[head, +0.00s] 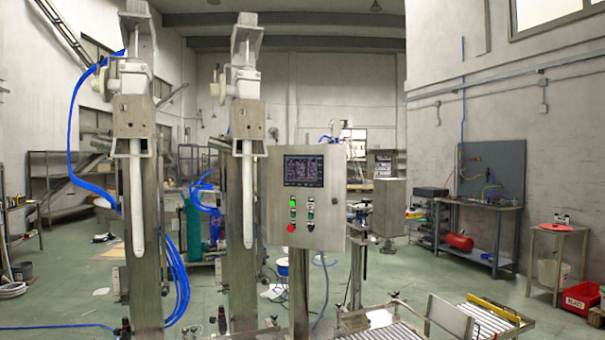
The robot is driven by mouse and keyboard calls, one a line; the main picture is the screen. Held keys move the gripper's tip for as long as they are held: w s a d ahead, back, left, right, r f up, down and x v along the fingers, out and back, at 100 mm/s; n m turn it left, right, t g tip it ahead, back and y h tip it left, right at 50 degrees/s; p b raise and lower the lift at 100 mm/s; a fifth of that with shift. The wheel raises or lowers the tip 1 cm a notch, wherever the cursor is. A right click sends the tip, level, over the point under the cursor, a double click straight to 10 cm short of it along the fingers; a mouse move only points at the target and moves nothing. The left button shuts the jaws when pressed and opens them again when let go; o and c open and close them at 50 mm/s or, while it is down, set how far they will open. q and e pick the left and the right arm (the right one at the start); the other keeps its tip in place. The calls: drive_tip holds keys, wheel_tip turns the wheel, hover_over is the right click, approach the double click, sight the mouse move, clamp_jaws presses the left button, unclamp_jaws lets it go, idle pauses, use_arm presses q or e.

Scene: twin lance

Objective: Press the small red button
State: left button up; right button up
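The small red button (291,228) sits at the lower left of the button group on a grey metal control box (330,220). Green and dark buttons or switches (310,215) sit above and to its right. A dark display screen (304,171) is above them. The box stands on a post (299,290) right of centre. Neither my left nor my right gripper shows in the head view, and nothing covers the button.
Two tall lance columns (137,180) (247,180) with white lances stand left of the box, with blue hoses (72,140) beside them. A roller conveyor (480,318) is at the lower right. A workbench (480,205) and a red bin (580,298) stand further right. Green floor is open between.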

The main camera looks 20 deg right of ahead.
clamp_jaws()
idle(1.2)
